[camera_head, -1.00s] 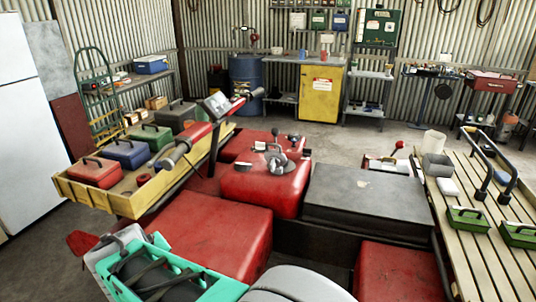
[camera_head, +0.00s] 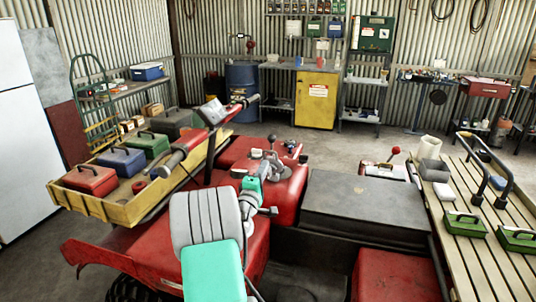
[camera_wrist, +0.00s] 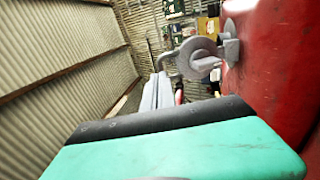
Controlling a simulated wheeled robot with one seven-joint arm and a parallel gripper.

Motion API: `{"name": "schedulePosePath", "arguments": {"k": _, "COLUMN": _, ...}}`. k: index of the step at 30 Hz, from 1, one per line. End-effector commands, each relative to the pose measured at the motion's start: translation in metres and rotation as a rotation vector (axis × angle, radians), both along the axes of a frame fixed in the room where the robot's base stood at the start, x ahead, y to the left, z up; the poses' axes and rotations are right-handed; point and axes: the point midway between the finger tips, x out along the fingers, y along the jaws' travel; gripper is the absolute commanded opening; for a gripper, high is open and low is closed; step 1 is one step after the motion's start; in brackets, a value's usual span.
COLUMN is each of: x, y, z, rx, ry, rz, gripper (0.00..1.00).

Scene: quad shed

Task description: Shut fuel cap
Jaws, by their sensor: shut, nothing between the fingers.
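The grey fuel cap (camera_head: 273,160) is on top of the red tank (camera_head: 290,195) in the middle of the head view. In the wrist view the cap (camera_wrist: 196,56) is a grey disc with a curved bracket, standing off the red surface at right; how far it is tilted is unclear. My gripper (camera_wrist: 158,92) shows in the wrist view as two pale fingers close together, empty, a little left of and below the cap. In the head view my grey and teal arm reaches up to the tank beside the cap; the fingertips are hard to make out there.
A yellow tray (camera_head: 110,203) with several toolboxes is left of the tank, with a handlebar (camera_head: 190,145) crossing near it. A black flat box (camera_head: 365,205) is right of the tank. A slatted bench (camera_head: 460,245) stands at far right. Floor behind is clear.

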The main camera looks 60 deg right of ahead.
Motion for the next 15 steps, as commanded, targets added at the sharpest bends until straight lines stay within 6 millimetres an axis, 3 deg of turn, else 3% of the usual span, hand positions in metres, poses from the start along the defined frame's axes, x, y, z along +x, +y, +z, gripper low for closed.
{"name": "schedulePosePath", "arguments": {"k": 6, "x": 0.005, "y": -0.038, "z": 0.011, "rx": 0.001, "ry": 0.000, "rz": -0.001, "gripper": 0.00}}
{"name": "schedulePosePath", "arguments": {"k": 15, "x": 0.008, "y": -0.049, "z": 0.011, "rx": 0.001, "ry": 0.000, "rz": 0.002, "gripper": 0.00}}
